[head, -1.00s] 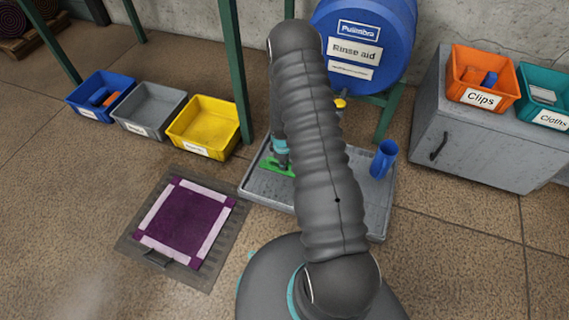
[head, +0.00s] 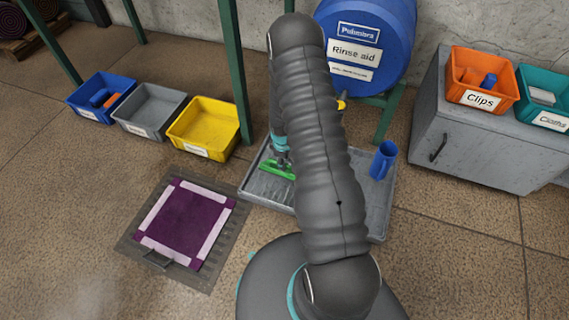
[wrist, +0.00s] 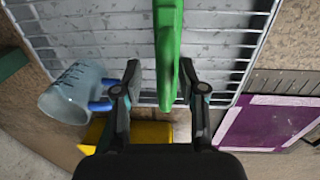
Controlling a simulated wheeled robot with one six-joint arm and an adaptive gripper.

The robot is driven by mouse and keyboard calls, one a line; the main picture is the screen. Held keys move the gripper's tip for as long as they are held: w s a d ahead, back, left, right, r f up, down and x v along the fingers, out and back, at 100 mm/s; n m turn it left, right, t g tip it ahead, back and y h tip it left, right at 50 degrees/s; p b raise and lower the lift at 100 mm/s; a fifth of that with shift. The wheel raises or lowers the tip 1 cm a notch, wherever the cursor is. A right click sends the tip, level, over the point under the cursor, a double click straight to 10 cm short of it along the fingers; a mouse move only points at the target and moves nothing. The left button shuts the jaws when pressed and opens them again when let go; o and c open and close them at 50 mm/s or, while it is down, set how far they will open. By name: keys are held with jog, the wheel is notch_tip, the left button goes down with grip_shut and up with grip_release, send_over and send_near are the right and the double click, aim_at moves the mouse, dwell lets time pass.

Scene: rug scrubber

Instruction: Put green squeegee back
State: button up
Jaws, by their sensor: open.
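The green squeegee (head: 278,171) is at the left part of the grey drip tray (head: 268,196), below the barrel. In the wrist view the squeegee (wrist: 168,45) runs lengthwise across the tray's wire grid (wrist: 85,40). My gripper (head: 281,154) is just above it, pointing down. In the wrist view my gripper (wrist: 160,78) has its two fingers apart, one on each side of the squeegee. The right finger looks very near the green part; I cannot tell whether they touch. My arm hides the middle of the tray in the head view.
Blue, grey and yellow bins (head: 204,127) stand at the back left by green posts. A purple rug (head: 183,222) lies left of the tray. A blue barrel (head: 365,40) overhangs behind. A grey cabinet (head: 480,135) stands right.

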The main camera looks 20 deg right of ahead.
jog(key=s+a+r+m+t, duration=0.1)
jog(key=s+a+r, duration=0.1)
jog(key=r, duration=1.1)
jog(key=s+a+r+m, duration=0.2)
jog(key=s+a+r, duration=0.1)
jog(key=r, duration=0.9)
jog(key=s+a+r+m+t, duration=0.1)
jog(key=s+a+r, duration=0.1)
jog(key=r, duration=1.1)
jog(key=s+a+r+m+t, duration=0.1)
jog(key=s+a+r+m, duration=0.1)
jog(key=s+r, duration=0.4)
jog(key=s+a+r+m+t, duration=0.1)
jog(key=s+a+r+m, duration=0.2)
jog(key=s+r, duration=0.4)
jog(key=s+p, duration=0.1)
jog(key=s, duration=0.6)
jog(key=shift+a+t+y, duration=0.3)
jog(key=shift+a+t, duration=0.05)
jog(key=shift+t, duration=0.05)
